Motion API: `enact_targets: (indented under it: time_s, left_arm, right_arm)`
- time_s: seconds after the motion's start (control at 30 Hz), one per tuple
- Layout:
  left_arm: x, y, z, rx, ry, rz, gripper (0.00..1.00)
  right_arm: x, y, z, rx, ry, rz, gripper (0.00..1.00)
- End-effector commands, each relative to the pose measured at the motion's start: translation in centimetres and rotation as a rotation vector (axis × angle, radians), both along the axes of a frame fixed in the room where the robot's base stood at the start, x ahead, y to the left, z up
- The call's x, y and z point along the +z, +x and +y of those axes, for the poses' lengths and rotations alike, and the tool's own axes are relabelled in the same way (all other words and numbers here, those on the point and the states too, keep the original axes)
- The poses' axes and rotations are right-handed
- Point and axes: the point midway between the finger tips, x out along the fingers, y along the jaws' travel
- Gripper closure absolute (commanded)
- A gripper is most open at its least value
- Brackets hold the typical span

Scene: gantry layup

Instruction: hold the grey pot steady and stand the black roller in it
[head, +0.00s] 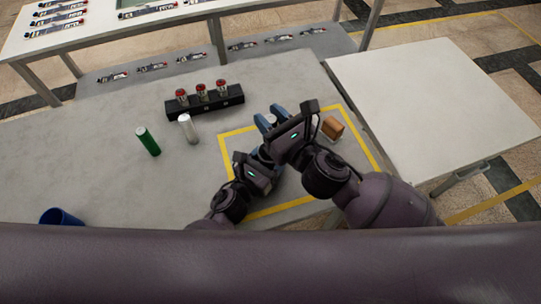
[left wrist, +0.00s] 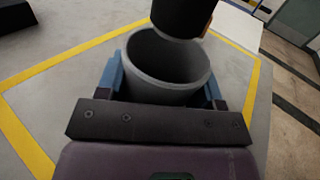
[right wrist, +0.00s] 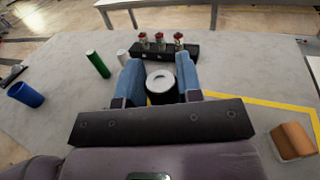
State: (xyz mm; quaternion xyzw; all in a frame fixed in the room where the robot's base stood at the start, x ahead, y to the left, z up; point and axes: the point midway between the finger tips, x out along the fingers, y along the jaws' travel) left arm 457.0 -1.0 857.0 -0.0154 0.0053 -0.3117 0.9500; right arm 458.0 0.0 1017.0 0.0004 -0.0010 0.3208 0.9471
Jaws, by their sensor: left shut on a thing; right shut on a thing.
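The grey pot (left wrist: 165,93) stands open-topped on the table in the left wrist view. The blue fingers of my left gripper (left wrist: 162,82) are shut on it from both sides. My left gripper (head: 262,158) hides the pot in the head view. The black roller (left wrist: 180,20) overlaps the pot's far rim in the left wrist view; I cannot tell whether its lower end is below the rim. My right gripper (right wrist: 160,82) is shut on the roller, whose pale round top (right wrist: 160,79) faces up between the fingers. My right gripper (head: 271,117) sits just beyond the left one.
A yellow outline (head: 225,150) surrounds the work spot. A brown block (head: 333,127) lies at right within it. A black rack (head: 205,102) with red-topped pieces, a silver cylinder (head: 188,128) and a green cylinder (head: 148,141) stand left. A blue cup (head: 60,217) is at lower left.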

Motion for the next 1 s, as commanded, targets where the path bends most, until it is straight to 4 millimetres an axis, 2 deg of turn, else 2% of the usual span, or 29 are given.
enact_targets:
  time_s: [0.33,0.67,0.7,0.87,1.0]
  left_arm:
    - [0.0,0.0,0.0,0.0,0.0,0.0,0.62]
    - [0.0,0.0,0.0,0.0,0.0,0.0,0.62]
    - [0.0,0.0,0.0,0.0,0.0,0.0,0.62]
    - [0.0,0.0,0.0,0.0,0.0,0.0,0.62]
    - [0.0,0.0,0.0,0.0,0.0,0.0,0.62]
  right_arm:
    - [-1.8,0.0,0.0,0.0,0.0,0.001,1.0]
    - [-2.0,0.0,0.0,0.001,0.0,0.0,1.0]
    - [-2.0,0.0,0.0,0.001,0.0,0.0,0.62]
    - [-2.0,0.0,0.0,0.0,-0.001,0.001,0.38]
    - [-2.1,0.0,0.0,0.0,-0.001,0.001,0.37]
